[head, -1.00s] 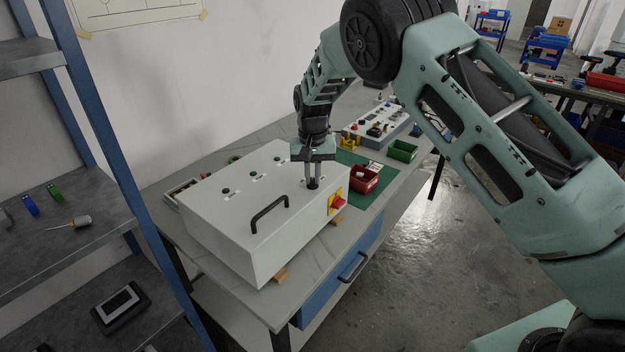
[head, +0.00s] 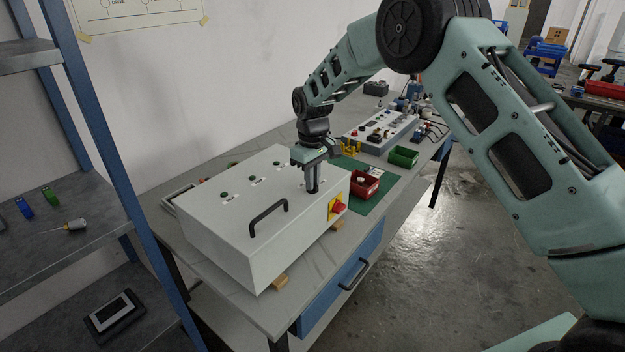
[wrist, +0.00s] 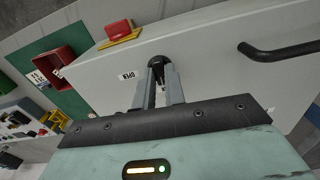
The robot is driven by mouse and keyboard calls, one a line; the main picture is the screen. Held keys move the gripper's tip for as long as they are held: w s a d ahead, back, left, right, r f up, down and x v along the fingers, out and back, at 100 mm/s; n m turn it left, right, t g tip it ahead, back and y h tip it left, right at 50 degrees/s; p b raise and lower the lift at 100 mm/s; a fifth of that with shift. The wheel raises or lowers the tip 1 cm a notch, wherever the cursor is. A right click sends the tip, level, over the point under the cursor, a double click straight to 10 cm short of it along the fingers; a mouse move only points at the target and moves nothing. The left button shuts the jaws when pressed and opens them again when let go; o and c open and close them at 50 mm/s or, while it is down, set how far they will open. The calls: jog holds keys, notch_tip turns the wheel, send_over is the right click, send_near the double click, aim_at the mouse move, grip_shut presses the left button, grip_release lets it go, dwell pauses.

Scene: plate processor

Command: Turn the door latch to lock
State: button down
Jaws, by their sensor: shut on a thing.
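The light grey cabinet box (head: 215,215) lies on the bench, and its broad top face carries a black handle (head: 268,217). The door latch is a small black knob (wrist: 156,62) on that face, near the edge with the red switch. A label reading OPEN (wrist: 128,76) sits beside it in the wrist view. My gripper (head: 312,188) points straight down over the face. Its two fingers are closed around the latch, as the wrist view (wrist: 158,75) shows. The fingers hide much of the latch, so its exact angle is hard to tell.
A red switch on a yellow plate (head: 337,206) is on the box's near side end. A blue-framed shelf (head: 100,120) stands at left. The floor at right is clear.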

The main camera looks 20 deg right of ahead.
jog(key=shift+n, duration=0.4)
jog(key=c, duration=1.5)
grip_release()
jog(key=shift+o, duration=0.2)
notch_tip(320, 180, up, 17)
jog(key=b, duration=0.3)
jog(key=shift+r, duration=0.2)
